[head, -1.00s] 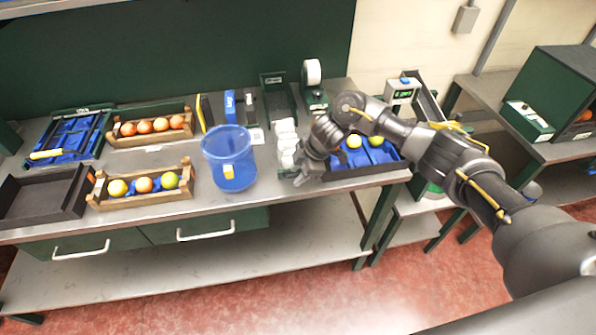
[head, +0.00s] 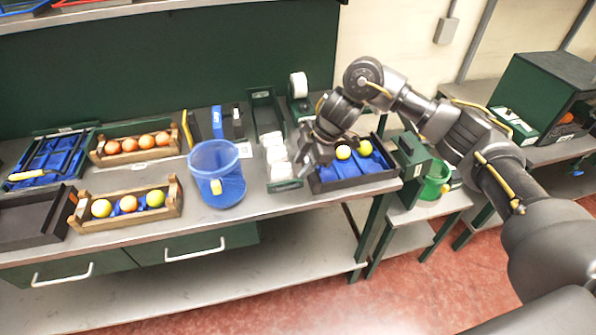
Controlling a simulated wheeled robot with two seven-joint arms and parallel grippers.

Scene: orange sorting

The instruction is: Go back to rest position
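My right gripper (head: 310,163) hangs over the bench, between the white items in a green holder and the tray with blue lining (head: 355,181). Its fingers point down and look small and dark; I cannot tell how far apart they are. Two yellow-green fruits (head: 343,152) lie in the blue-lined tray, just right of the gripper. My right arm comes in from the lower right and bends over the tray. My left gripper is not in view.
A blue bucket (head: 213,165) stands mid-bench. White items (head: 277,156) sit close left of the gripper. A tape roll (head: 298,84) stands behind it. An empty black tray (head: 28,222) lies far left. A green bucket (head: 432,184) stands on the lower right table.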

